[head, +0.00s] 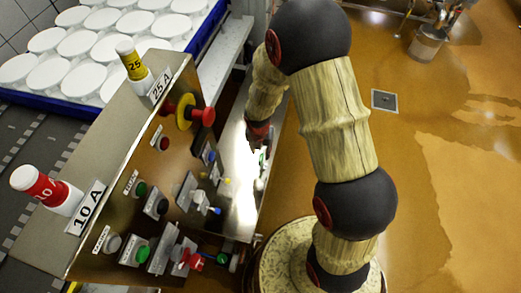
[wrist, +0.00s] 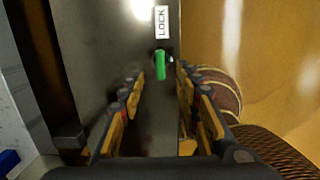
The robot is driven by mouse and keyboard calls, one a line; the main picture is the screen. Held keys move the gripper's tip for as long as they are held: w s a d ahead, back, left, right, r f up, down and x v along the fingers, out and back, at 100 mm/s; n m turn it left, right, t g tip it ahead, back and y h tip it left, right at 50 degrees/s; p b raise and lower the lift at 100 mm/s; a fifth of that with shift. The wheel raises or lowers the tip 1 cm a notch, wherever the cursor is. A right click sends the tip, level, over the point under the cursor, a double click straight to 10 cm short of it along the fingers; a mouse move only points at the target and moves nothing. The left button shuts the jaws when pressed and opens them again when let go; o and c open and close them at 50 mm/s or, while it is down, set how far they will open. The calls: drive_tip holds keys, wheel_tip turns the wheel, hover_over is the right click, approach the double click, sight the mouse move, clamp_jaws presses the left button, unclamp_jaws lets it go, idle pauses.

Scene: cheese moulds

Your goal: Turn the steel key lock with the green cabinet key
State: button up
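The green cabinet key (wrist: 160,65) stands out from the steel key lock (wrist: 168,56) under a white LOCK label on a grey metal face in the wrist view. My gripper (wrist: 159,74) is open, with one finger on each side of the key in the picture. I see no clear contact, and the depth between fingertips and key is hard to judge. In the head view my gripper (head: 258,135) is partly hidden by my arm and sits at the bright steel side of the cabinet. A small green spot (head: 262,158) just below it looks like the key.
A control panel (head: 150,170) with several buttons, switches and a red-yellow knob stands left of my arm. Two labelled cylinders, 25 A (head: 134,62) and 10 A (head: 48,190), stand on its top. White moulds fill a blue tray (head: 205,35) behind. The orange floor at right is mostly clear.

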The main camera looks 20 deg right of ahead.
sight(261, 158)
drive_tip(key=f+b, duration=0.1)
drive_tip(key=f, duration=0.1)
drive_tip(key=f+b, duration=0.1)
drive_tip(key=f, duration=0.2)
drive_tip(key=f+b, duration=0.1)
drive_tip(key=f, duration=0.1)
drive_tip(key=shift+w+d+f, duration=0.25)
drive_tip(key=shift+w, duration=0.1)
drive_tip(key=shift+c, duration=0.2)
drive_tip(key=c, duration=0.8)
clamp_jaws()
drive_tip(key=shift+r+n+p, duration=0.15)
drive_tip(key=shift+n+p, duration=0.35)
drive_tip(key=shift+p, duration=0.45)
